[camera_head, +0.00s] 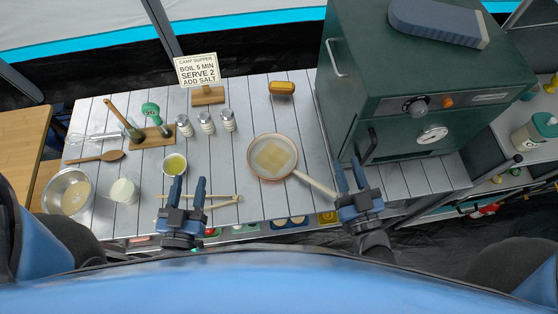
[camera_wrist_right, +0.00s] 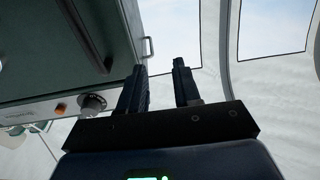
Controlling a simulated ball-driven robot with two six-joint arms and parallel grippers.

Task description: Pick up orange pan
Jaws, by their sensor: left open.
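A round pan (camera_head: 255,160) with a copper-orange rim and pale inside lies on the grey slatted table in the head view. A tan square sits in it, and its pale handle (camera_head: 317,185) points right and toward me. My left gripper (camera_head: 188,182) is open and empty over the table's front edge, left of the pan. My right gripper (camera_head: 349,164) is open and empty, right of the handle's end and apart from it. In the right wrist view the right gripper's fingers (camera_wrist_right: 158,65) are apart with nothing between them; the pan is not in that view.
A green oven (camera_head: 375,80) stands to the right, close to my right gripper. Several shakers (camera_head: 206,122), a yellow-green cup (camera_head: 175,164), a metal bowl (camera_head: 68,192) and wooden sticks (camera_head: 222,202) are left of the pan. An orange item (camera_head: 281,88) lies behind it.

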